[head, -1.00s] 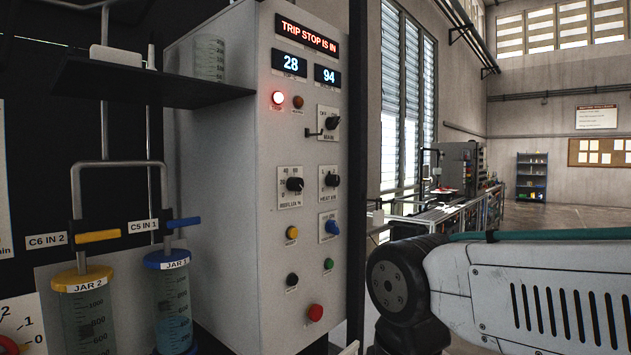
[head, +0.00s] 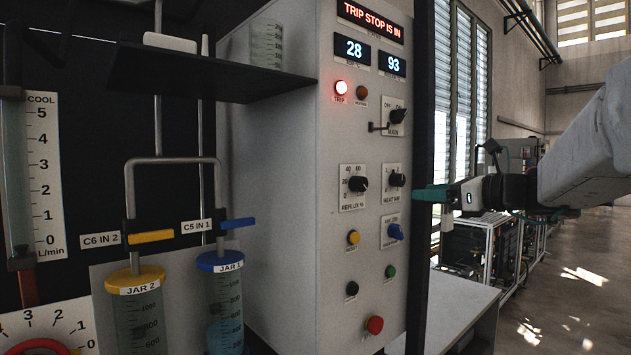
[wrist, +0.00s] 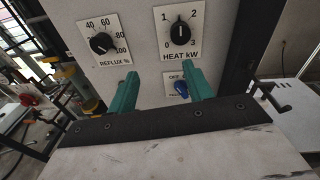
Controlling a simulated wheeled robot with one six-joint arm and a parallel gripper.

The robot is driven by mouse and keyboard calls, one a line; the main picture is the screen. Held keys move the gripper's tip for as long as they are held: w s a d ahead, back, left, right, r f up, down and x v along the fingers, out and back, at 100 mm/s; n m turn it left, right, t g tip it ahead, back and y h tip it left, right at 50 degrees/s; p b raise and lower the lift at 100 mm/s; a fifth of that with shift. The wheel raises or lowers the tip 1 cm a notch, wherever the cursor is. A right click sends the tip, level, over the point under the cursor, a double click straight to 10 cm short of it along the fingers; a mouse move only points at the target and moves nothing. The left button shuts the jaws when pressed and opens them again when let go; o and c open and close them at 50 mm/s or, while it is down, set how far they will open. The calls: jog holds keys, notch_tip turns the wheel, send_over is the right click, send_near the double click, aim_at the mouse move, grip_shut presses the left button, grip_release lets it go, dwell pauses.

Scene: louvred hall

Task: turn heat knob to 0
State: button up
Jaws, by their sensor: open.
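The black heat knob (head: 397,180) is on the light grey control panel (head: 372,275), under the lit displays and right of the reflux knob (head: 358,184). In the wrist view the heat knob (wrist: 180,34) stands on a white plate marked 0 to 3 kW. Its pale mark points roughly up, between 1 and 2. My gripper (head: 430,193) is just right of the panel in the head view. In the wrist view my gripper (wrist: 160,74) has its two green fingers apart and empty, below the heat knob in the picture. No finger visibly touches it.
A blue switch (wrist: 181,88) sits below the heat knob, beside the right finger. A red button (head: 374,325) is low on the panel. A dark post (head: 420,110) stands along the panel's right edge. Jars (head: 226,300) and a shelf (head: 190,77) are at left.

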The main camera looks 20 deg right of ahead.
aim_at(402, 180)
jog(key=shift+m+t+h, duration=0.4)
jog(key=shift+m+t, duration=0.2)
jog(key=shift+m, duration=0.3)
jog(key=shift+w+a+r, duration=0.1)
jog(key=shift+w+r, duration=0.15)
jog(key=shift+w, duration=1.35)
jog(key=shift+w+r, duration=0.3)
jog(key=shift+w, duration=1.25)
jog(key=shift+w+a+r, duration=0.1)
jog(key=shift+w+r, duration=0.15)
jog(key=shift+w, duration=1.35)
grip_shut()
